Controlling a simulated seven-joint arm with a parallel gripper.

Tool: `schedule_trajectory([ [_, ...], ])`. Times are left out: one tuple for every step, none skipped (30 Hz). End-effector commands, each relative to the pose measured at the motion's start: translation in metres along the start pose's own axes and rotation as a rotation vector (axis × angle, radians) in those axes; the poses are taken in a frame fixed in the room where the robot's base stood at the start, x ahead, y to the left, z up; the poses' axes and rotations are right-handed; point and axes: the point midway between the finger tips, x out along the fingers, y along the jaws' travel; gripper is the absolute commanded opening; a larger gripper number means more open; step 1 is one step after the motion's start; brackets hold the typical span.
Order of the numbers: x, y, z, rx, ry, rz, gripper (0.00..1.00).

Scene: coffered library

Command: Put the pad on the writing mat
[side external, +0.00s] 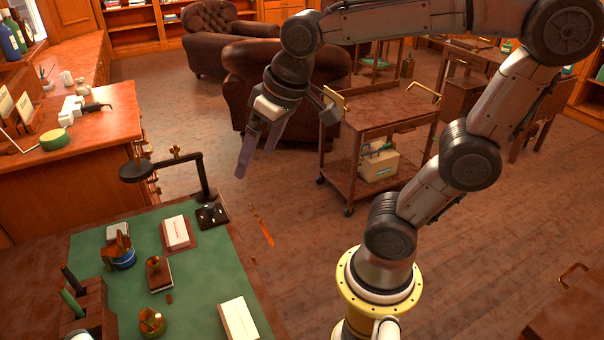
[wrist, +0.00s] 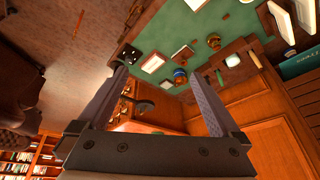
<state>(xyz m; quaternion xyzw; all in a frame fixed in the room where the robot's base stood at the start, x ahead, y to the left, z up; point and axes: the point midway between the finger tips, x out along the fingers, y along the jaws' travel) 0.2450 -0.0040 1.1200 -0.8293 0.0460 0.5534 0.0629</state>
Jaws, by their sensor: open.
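Two pale pad-like things are on the green desktop, and I cannot tell which is the pad. A white block (side external: 238,318) lies near the front right edge; a white-topped rectangle (side external: 177,232) sits on a brown base near the lamp, and it also shows in the wrist view (wrist: 153,63). The green surface (side external: 205,275) may be the writing mat; it also shows in the wrist view (wrist: 160,32). My gripper (side external: 254,162) is open and empty, high above and beyond the lamp, apart from everything. Its two fingers frame the desk in the wrist view (wrist: 158,72).
A black desk lamp (side external: 205,188) rises at the desk's back right. A stamp on a brown block (side external: 159,277), a blue jar (side external: 122,258), an amber jar (side external: 152,322) and a pen holder (side external: 92,300) crowd the left. A trolley (side external: 378,112) stands behind. Green surface is bare mid-right.

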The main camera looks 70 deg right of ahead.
Motion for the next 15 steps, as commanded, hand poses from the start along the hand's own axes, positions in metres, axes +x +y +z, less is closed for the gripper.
schedule_trajectory([
  [-0.005,0.002,0.02,-0.032,0.026,-0.005,1.0],
  [-0.006,0.003,0.03,-0.05,0.037,-0.007,1.0],
  [-0.007,0.004,0.042,-0.073,0.05,-0.009,1.0],
  [-0.007,0.005,0.05,-0.088,0.06,-0.01,1.0],
  [-0.007,0.006,0.057,-0.102,0.068,-0.011,1.0],
  [-0.007,0.007,0.066,-0.117,0.078,-0.013,1.0],
  [-0.007,0.007,0.071,-0.127,0.083,-0.013,1.0],
  [-0.006,0.008,0.075,-0.136,0.089,-0.014,1.0],
  [-0.005,0.008,0.079,-0.145,0.092,-0.014,1.0],
  [-0.005,0.009,0.082,-0.149,0.096,-0.014,1.0],
  [-0.005,0.009,0.083,-0.153,0.097,-0.014,1.0],
  [-0.004,0.009,0.085,-0.156,0.098,-0.014,1.0],
  [-0.004,0.009,0.086,-0.158,0.098,-0.015,1.0],
  [-0.004,0.009,0.086,-0.158,0.098,-0.014,1.0],
  [-0.004,0.009,0.086,-0.158,0.098,-0.014,1.0],
])
